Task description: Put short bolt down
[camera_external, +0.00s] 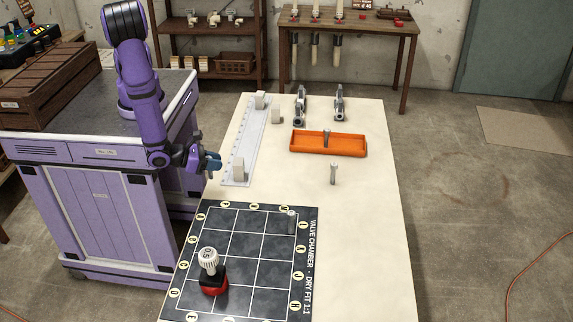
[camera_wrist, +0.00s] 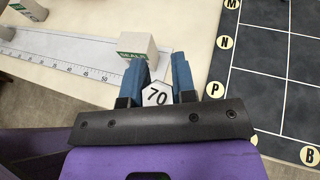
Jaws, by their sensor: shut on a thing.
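My gripper (camera_external: 213,162) is at the left edge of the white table, beside the near end of the ruler strip. One grey bolt (camera_external: 333,174) stands upright on the table in front of the orange tray (camera_external: 347,153). Another bolt (camera_external: 326,138) stands in that tray. A grey piece (camera_external: 291,222) stands on the dark mat.
The ruler strip (camera_external: 243,150) carries pale blocks, one labelled (camera_wrist: 138,44) near my fingers. The dark gridded mat (camera_external: 228,246) holds a red and black valve piece with a white knob (camera_external: 210,265). Two metal fittings stand behind the tray. The table's right side is clear.

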